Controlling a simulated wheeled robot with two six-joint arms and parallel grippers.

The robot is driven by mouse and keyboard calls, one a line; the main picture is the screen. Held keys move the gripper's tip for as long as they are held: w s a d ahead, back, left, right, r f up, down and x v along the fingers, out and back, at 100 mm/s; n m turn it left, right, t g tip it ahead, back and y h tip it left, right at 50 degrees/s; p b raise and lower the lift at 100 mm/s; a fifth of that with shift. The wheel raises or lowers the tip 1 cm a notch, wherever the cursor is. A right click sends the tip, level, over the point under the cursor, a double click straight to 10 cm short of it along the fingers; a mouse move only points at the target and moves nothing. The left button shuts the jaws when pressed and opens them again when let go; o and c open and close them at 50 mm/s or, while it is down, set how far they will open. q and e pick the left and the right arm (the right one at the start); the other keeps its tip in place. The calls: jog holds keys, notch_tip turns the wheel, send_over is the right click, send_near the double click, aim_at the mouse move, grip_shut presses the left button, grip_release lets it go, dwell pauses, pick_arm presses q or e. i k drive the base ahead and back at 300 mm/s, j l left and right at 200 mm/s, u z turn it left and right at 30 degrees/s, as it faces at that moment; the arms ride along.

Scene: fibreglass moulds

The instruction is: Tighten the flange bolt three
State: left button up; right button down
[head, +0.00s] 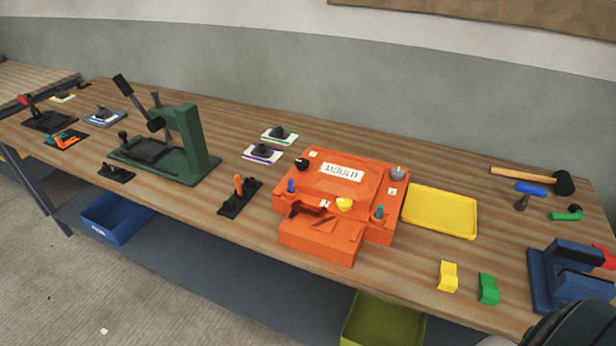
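The orange mould (330,236) labelled "MOULD" sits on the wooden bench near its front edge. Its flange carries a black knob (302,164) at back left, a grey knob (398,172) at back right, a blue upright piece (291,186) at front left, a teal one (379,212) at front right and a yellow knob (345,204) at front middle. Small white tags sit by some of them; their marks are too small to read, so I cannot tell which is bolt three. Neither gripper shows.
A yellow tray (440,211) lies empty right of the mould. A hammer (535,178), a blue-handled tool (528,192), yellow (448,276) and green (488,288) blocks and a blue vise-like fixture (553,280) are at right. A green press (187,145) stands at left.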

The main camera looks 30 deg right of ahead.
aim_at(398, 175)
jog(key=z, duration=1.4)
